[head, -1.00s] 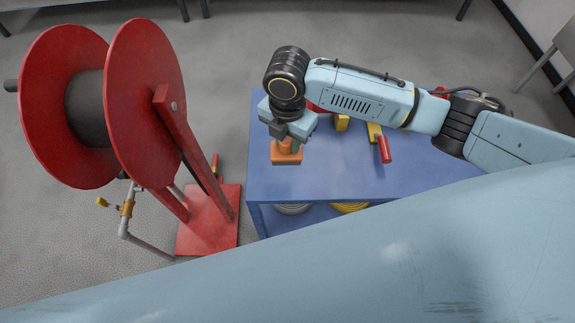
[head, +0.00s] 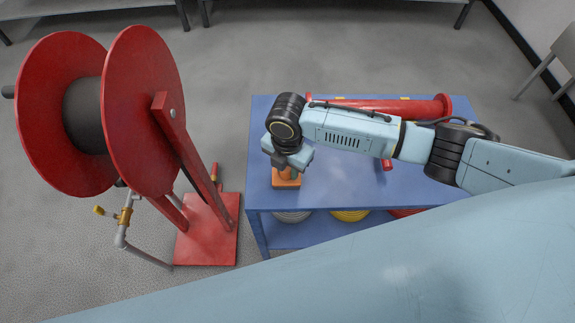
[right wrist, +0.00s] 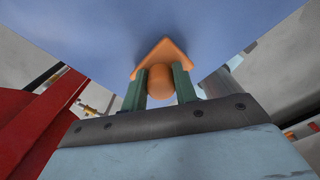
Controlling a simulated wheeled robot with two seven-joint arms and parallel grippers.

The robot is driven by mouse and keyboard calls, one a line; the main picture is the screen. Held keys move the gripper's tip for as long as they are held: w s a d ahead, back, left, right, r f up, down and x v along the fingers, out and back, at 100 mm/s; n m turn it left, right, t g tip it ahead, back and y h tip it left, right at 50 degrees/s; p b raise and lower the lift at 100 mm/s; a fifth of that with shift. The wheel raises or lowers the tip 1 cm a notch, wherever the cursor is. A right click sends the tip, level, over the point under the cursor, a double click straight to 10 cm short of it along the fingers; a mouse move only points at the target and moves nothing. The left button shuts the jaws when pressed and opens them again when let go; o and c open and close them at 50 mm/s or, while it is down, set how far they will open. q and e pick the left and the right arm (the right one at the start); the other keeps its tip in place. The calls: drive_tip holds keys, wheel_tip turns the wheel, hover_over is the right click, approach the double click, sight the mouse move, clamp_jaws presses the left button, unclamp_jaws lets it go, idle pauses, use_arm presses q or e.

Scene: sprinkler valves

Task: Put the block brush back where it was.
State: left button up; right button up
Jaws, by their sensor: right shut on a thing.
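The block brush (head: 286,180) is an orange block with a rounded orange knob on top. It is at the left front part of the blue table (head: 340,190). My right gripper (head: 288,166) points down over it and is shut on its knob. In the right wrist view the block brush (right wrist: 160,87) sits between the two green fingers of the gripper (right wrist: 161,78), with the blue tabletop behind its base. I cannot tell whether the base touches the tabletop. My left gripper is not in view.
A red pipe (head: 430,107) lies along the table's back, partly hidden by my right arm. A red-handled tool (head: 387,165) lies below the arm. A large red reel (head: 145,100) stands left of the table. Yellow (head: 350,215) and grey coils lie below the tabletop.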

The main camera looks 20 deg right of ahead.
drive_tip(key=o, duration=0.9)
drive_tip(key=shift+o, duration=0.2)
wheel_tip(320, 180, up, 12)
drive_tip(key=p, duration=0.1)
drive_tip(key=shift+r+p, duration=0.2)
drive_tip(key=shift+p, duration=0.1)
